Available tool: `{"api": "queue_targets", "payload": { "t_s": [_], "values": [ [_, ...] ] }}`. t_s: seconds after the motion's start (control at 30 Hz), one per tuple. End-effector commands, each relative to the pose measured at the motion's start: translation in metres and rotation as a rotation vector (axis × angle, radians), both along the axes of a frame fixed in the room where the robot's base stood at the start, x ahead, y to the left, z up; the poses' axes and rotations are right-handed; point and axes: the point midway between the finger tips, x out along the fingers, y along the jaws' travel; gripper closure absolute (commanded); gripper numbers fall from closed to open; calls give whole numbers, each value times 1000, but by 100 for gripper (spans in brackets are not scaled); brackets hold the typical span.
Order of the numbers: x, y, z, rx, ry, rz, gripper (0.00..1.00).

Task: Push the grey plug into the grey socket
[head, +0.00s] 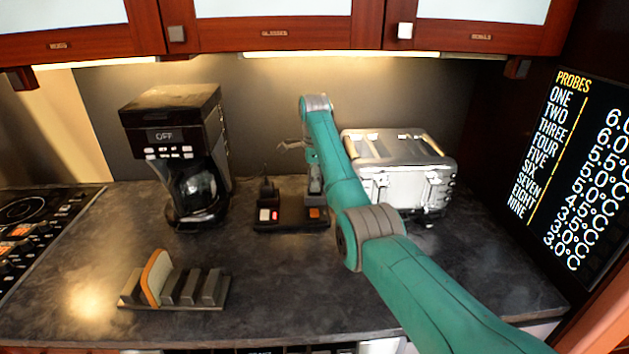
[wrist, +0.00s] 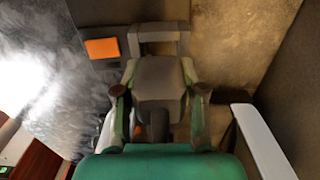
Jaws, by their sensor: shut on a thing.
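The grey plug (wrist: 158,78) is a blocky grey body, held between the two fingers of my gripper (wrist: 159,92) in the wrist view. A dark stub shows at its near end. The grey socket (wrist: 158,32) shows as a grey frame just beyond the plug, beside an orange square (wrist: 102,48). The plug's far end is close to the frame; I cannot tell whether it is inside. In the head view, my gripper (head: 315,178) points down over the right end of a dark power strip (head: 291,224). The socket is not clear there.
A dark plug (head: 267,188) stands at the strip's left end. A coffee maker (head: 170,115) is to the left, and a silver toaster (head: 400,165) stands close on the right behind my arm. A toast rack (head: 185,290) is at front left.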

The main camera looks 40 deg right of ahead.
Motion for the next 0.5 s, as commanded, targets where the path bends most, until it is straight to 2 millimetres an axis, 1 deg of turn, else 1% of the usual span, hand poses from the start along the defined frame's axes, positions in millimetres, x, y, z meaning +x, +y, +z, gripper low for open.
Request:
{"api": "queue_targets", "payload": {
  "t_s": [0.27, 0.5],
  "values": [
    [0, 0, 0, 0, 0, 0, 97],
    [0, 0, -5, 0, 0, 0, 97]
  ]
}}
